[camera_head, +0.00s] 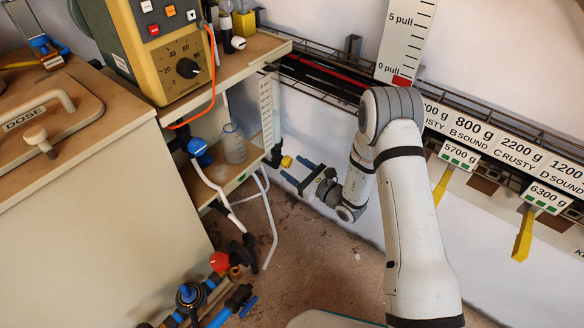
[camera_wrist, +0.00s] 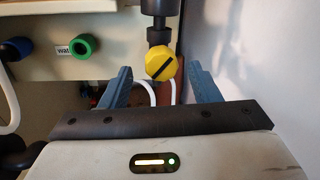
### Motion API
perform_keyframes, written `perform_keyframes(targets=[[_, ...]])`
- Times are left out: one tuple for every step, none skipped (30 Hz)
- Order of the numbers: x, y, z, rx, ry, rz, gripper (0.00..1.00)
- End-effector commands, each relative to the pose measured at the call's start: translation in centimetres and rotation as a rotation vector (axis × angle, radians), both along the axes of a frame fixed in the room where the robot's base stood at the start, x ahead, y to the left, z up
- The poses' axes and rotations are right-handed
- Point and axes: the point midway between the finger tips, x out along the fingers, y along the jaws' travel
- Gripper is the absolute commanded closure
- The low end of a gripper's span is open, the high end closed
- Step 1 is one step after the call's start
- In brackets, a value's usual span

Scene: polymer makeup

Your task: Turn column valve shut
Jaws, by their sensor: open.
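A yellow knob (camera_head: 287,161) sits on a black fitting at the foot of a clear vertical column (camera_head: 277,125), beside the shelf. I take it to be the column valve. In the wrist view the yellow knob (camera_wrist: 160,63) faces me, with a dark slanted bar across it, rising to the right. My gripper (camera_head: 298,171) is open and empty, with its blue fingers pointing at the knob. In the wrist view the knob lies between the two fingertips, with a gap on each side. The fingers do not appear to touch it.
A shelf unit (camera_head: 238,182) with a bottle (camera_head: 233,144) stands left of the column. Blue (camera_wrist: 20,47) and green (camera_wrist: 84,46) round fittings show left of the knob in the wrist view. A pale wall (camera_wrist: 250,60) is close on the right. Valved pipes (camera_head: 205,295) lie low in front.

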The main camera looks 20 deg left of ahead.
Motion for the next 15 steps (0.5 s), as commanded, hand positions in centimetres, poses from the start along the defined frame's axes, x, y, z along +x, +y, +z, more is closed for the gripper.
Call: perform_keyframes(targets=[[0.3,0.7,-0.2,0.000,-0.004,0.001,0.44],[0.5,0.9,-0.2,-0.001,-0.003,0.001,0.44],[0.6,1.3,-0.1,0.000,-0.002,0.001,0.44],[0.8,1.5,-0.1,-0.001,-0.002,0.001,0.44],[0.8,1.6,-0.1,0.000,-0.001,0.001,0.44],[0.9,1.8,0.0,0.000,-0.001,0.001,0.44],[1.0,1.9,0.0,0.000,-0.001,0.000,0.44],[1.0,1.9,0.0,0.000,0.000,0.000,0.44],[1.0,2.0,0.0,0.000,0.000,-0.001,0.44],[1.1,2.0,0.0,0.000,0.000,-0.001,0.44],[1.1,2.0,0.1,0.000,0.000,-0.001,0.44],[1.1,2.0,0.1,0.000,0.000,-0.001,0.44],[1.1,2.0,0.1,0.000,0.000,-0.001,0.44],[1.1,1.9,0.1,0.000,0.000,-0.001,0.44],[1.1,1.9,0.1,0.000,0.000,-0.001,0.45]])
